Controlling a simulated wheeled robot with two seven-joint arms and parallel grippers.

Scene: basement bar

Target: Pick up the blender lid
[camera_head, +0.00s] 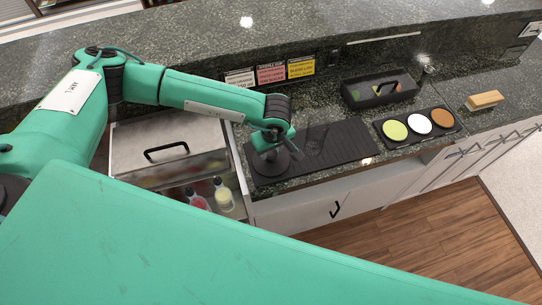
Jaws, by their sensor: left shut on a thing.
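The blender lid (271,166) is a dark, round piece at the left end of the black bar mat. My left gripper (274,145) reaches down over it from the left and is shut on it. The fingertips are small and partly hidden by the wrist, so the exact grip is hard to see. I cannot tell whether the lid touches the mat or is just above it. My right gripper is not in view.
The black mat (335,145) lies on the dark stone counter. To its right are a tray with green, white and brown discs (419,122), a black caddy (378,90) and a tan block (485,100). An ice bin lid (165,150) and bottles (223,196) are on the left.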

